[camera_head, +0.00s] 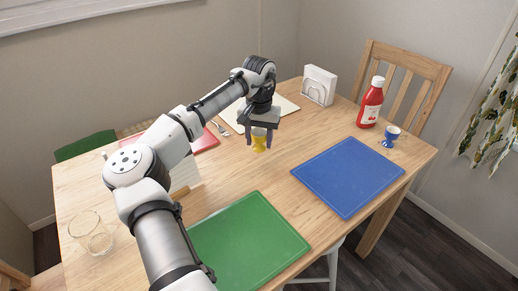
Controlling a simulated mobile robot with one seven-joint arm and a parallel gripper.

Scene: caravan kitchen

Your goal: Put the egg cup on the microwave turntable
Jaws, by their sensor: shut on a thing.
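A yellow egg cup (259,145) is between the two fingers of my gripper (259,139), which is shut on it. The gripper points down over the middle of the wooden table. I cannot tell whether the cup's foot touches the table or is just above it. A second egg cup (390,137), blue with a pale inside, stands upright at the table's right side, apart from my gripper. No microwave or turntable is in view.
On the table (330,230) are a blue mat (348,177), a green mat (250,240), a red mat (205,140) and a cream mat (285,106). A red bottle (371,105), a napkin holder (319,86) and a glass (92,234) stand there. Chairs (412,65) surround it.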

